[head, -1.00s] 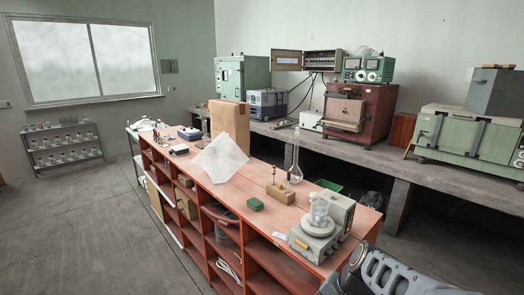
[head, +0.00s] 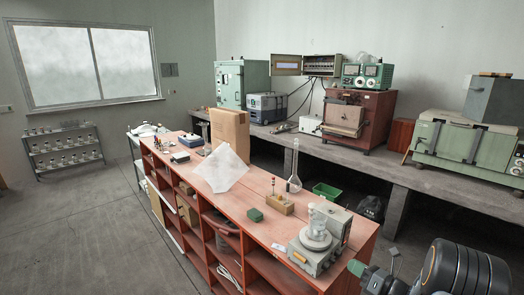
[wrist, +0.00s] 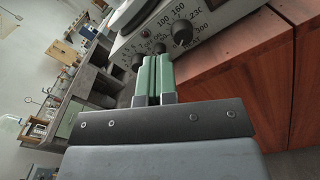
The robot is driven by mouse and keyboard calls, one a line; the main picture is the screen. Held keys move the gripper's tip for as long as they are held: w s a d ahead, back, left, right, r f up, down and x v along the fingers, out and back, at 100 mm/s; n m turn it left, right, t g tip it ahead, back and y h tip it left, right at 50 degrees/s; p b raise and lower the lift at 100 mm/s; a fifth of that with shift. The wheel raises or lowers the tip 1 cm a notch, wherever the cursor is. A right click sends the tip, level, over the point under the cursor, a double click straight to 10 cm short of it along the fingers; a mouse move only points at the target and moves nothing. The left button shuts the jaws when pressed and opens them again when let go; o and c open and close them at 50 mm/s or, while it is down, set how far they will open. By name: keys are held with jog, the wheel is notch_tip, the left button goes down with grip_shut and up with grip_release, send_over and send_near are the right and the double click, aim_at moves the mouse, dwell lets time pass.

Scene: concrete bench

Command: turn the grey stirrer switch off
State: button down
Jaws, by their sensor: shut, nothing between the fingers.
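The grey stirrer (head: 318,258) stands at the near end of the red-brown bench, with a glass vessel (head: 317,222) on its round plate. In the wrist view its pale front panel (wrist: 215,25) is tilted and carries a large black dial (wrist: 182,32) with printed numbers. Small dark controls (wrist: 137,62) sit beside the dial, close to the fingertips; which one is the switch, and its position, I cannot tell. My gripper (wrist: 153,78) is shut and empty, its green fingers together before the panel. Contact is unclear. In the head view a green fingertip (head: 357,268) shows right of the stirrer.
A cardboard box (head: 229,132) and white sheet (head: 221,170) are farther back. Red wooden bench fronts (wrist: 225,65) lie close right of the fingers.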

aim_at(333, 249)
jog(key=x, duration=0.4)
jog(key=shift+a, duration=0.1)
jog(key=shift+r, duration=0.15)
jog(key=shift+w+a+r, duration=0.1)
jog(key=shift+r, duration=0.05)
jog(key=shift+a, duration=0.25)
dwell(1.4)
jog(key=shift+r+p, duration=0.1)
jog(key=shift+p, duration=0.25)
jog(key=shift+d+r, duration=0.2)
jog(key=shift+r, duration=0.15)
jog(key=shift+s+d+p, duration=0.25)
jog(key=shift+s+p, duration=0.05)
jog(key=shift+s, duration=0.25)
jog(key=v, duration=0.4)
jog(key=shift+s+d+f, duration=0.1)
jog(key=shift+d+f, duration=0.2)
jog(key=shift+f, duration=0.05)
